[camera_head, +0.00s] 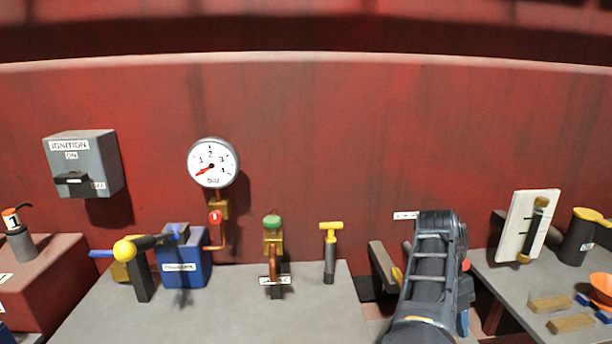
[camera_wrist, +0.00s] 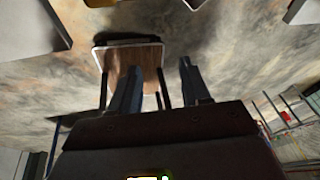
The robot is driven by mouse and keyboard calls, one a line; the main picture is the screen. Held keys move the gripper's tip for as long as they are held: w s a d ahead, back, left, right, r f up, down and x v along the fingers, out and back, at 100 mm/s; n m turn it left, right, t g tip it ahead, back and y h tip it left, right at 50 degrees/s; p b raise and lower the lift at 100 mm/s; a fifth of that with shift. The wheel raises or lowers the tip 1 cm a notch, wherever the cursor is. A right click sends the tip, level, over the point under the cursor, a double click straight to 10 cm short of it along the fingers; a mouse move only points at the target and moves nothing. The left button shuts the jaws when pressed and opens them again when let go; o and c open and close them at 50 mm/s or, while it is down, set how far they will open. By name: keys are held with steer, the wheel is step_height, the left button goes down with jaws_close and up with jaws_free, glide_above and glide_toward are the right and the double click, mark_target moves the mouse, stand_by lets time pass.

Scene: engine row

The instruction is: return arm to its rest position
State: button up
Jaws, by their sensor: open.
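My arm (camera_head: 430,270) shows in the head view at the lower right, a dark ribbed link in front of the gap between two grey benches. My gripper (camera_wrist: 160,75) shows in the wrist view with its two dark fingers apart and nothing between them. Behind the fingers in that view is a wooden-topped stool or small table (camera_wrist: 145,60) with a pale rim and dark legs, standing on a mottled floor. The gripper's fingers cannot be made out in the head view.
The grey bench (camera_head: 220,320) carries a blue box (camera_head: 182,262), a green-topped valve (camera_head: 272,235) and a yellow T-handle (camera_head: 330,250). A gauge (camera_head: 213,163) and an ignition box (camera_head: 85,163) are on the red wall. Wooden blocks (camera_head: 570,323) and an orange funnel (camera_head: 602,287) lie right.

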steer(key=s+d+f+n+t+h, duration=0.35)
steer(key=s+d+f+n, duration=0.35)
steer(key=d, duration=0.4)
steer(key=s+d+f+n+t+h, duration=0.3)
steer(key=s+d+f+n+t, duration=0.15)
steer(key=s+d+n, duration=0.45)
steer(key=s+a+r+n+t+y, duration=0.2)
steer(key=s+a+n+t+y, duration=0.15)
steer(key=s+a+n, duration=0.45)
steer(key=s+a+r+n+t+y, duration=0.2)
steer(key=s+a+n+t, duration=0.25)
steer(key=s, duration=0.55)
steer(key=s+a+r+n+t+y, duration=0.2)
steer(key=s+a+r+n, duration=0.3)
steer(key=s+a+r, duration=0.8)
step_height(320, 180, up, 2)
steer(key=shift+s+a+r+y, duration=0.2)
steer(key=shift+a+y, duration=0.3)
steer(key=shift+y, duration=0.1)
